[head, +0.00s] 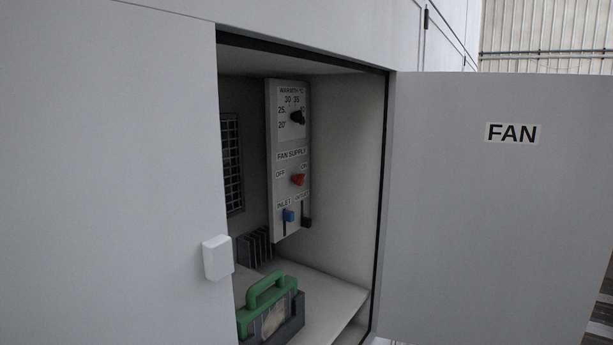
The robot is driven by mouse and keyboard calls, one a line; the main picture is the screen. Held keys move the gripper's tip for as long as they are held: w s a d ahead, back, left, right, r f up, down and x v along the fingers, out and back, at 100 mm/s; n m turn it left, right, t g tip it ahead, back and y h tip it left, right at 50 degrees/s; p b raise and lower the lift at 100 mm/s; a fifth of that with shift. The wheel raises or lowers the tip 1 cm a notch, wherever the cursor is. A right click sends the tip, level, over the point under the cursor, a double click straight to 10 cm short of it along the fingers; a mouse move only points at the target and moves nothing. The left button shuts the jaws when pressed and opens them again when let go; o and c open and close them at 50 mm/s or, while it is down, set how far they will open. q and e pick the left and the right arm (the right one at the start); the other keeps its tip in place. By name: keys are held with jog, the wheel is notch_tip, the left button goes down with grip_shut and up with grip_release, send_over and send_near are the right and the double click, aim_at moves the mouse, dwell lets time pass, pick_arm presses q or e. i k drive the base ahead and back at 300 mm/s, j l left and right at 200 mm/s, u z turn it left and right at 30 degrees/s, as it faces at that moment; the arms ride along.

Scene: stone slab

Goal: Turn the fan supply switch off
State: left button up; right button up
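The fan supply switch is a red knob (298,180) on a grey control panel (275,215) inside an open cabinet. The label FAN SUPPLY stands above it, with OFF at its upper left and ON at its upper right. The knob seems to lean toward the ON side, but it is too small to be sure. Neither of my grippers is in view.
The cabinet door (490,220), marked FAN, stands open at right. A green-handled box (270,308) lies on the cabinet floor.

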aim_at(298, 179)
jog(key=i+l+u, duration=0.1)
jog(key=i+l, duration=0.15)
jog(key=i+l+u, duration=0.1)
jog(key=i+l, duration=0.2)
jog(key=l, duration=0.15)
jog(key=i+l+u, duration=0.1)
jog(key=i+l, duration=0.15)
jog(key=l, duration=0.15)
jog(key=i+l+u, duration=0.1)
jog(key=l, duration=0.3)
jog(key=i, duration=0.1)
